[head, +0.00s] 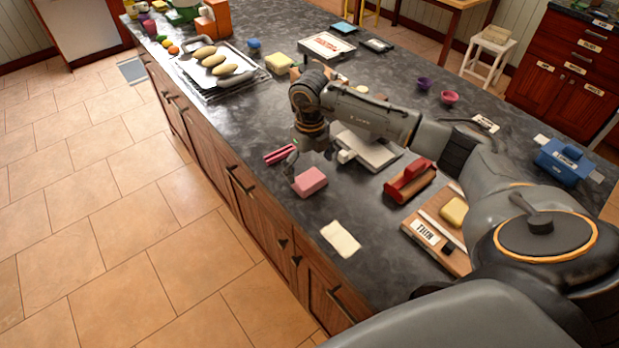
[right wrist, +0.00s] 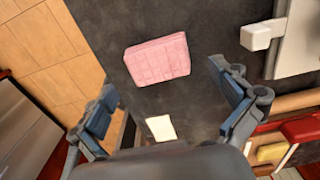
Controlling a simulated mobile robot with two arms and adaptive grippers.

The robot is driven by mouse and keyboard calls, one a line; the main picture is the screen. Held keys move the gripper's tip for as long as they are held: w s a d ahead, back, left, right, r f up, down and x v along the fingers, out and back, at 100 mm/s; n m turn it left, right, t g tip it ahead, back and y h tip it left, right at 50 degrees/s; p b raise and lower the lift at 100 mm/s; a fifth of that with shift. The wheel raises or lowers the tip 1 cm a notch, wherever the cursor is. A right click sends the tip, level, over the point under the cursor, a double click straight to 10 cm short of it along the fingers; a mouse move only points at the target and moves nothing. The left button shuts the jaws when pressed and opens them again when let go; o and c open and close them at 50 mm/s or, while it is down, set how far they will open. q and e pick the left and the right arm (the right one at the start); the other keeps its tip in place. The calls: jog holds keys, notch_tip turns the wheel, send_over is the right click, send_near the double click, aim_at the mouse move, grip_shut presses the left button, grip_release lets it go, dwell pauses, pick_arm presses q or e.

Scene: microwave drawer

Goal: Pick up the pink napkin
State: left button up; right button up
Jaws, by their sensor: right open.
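The pink napkin (head: 311,181) is a thick folded block lying on the dark countertop near its front edge. In the right wrist view the pink napkin (right wrist: 158,60) lies ahead, between the lines of the two fingers and apart from them. My right gripper (head: 297,158) hangs over the counter, just beyond the napkin in the head view, its fingers partly hidden. In the right wrist view my right gripper (right wrist: 162,92) is open with nothing between its fingers. My left gripper is not in view.
A cream cloth (head: 341,238) lies nearer on the counter. A pink-red item (head: 279,155) lies left of the napkin. A grey-white device (head: 370,152), a red object (head: 410,182) and a wooden board (head: 425,228) stand to the right. A tray (head: 240,85) is farther back.

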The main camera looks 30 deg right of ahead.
aim_at(310, 178)
notch_tip(310, 178, down, 3)
jog(key=shift+f+p, duration=0.15)
jog(key=shift+p, duration=0.55)
jog(key=shift+f, duration=0.25)
jog(key=c, duration=1)
